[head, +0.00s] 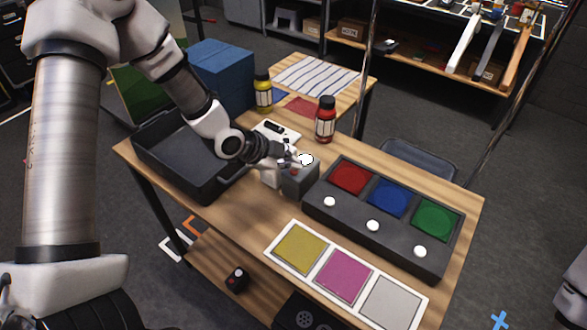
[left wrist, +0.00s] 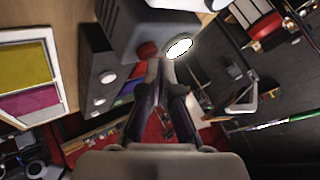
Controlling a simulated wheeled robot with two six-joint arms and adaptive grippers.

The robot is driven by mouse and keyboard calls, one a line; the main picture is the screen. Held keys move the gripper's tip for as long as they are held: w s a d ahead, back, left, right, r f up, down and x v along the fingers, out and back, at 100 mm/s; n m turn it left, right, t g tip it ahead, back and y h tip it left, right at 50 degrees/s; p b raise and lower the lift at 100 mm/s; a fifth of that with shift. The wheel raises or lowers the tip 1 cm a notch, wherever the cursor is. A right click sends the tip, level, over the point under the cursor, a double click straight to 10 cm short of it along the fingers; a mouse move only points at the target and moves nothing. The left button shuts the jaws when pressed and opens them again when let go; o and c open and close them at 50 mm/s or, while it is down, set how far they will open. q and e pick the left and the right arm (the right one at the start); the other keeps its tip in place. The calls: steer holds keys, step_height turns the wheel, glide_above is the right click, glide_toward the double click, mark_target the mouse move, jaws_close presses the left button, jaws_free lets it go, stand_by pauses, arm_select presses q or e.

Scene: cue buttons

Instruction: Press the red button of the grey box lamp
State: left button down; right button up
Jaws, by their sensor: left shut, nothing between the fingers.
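The grey box lamp (head: 301,183) stands on the wooden table, left of the long button panel. Its round white lamp (head: 306,159) looks bright; it also shows in the left wrist view (left wrist: 180,46). The red button (left wrist: 147,50) is on the grey box in the left wrist view, just beyond my fingertips. My left gripper (head: 287,160) is shut and empty, close beside the box. I cannot tell whether the fingertips touch the button. My right gripper is not in view.
A dark panel (head: 330,220) with red, blue and green squares and white knobs lies to the right. A black tray (head: 205,190) is left. A red bottle (head: 325,120) and yellow bottle (head: 263,93) stand behind. A white colour card (head: 272,257) lies in front.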

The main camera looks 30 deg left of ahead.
mark_target(292, 171)
arm_select(q)
steer(key=shift+f, duration=0.3)
steer(key=shift+r+p, duration=0.55)
steer(key=shift+r, duration=0.3)
step_height(292, 171, up, 6)
steer(key=p, duration=0.5)
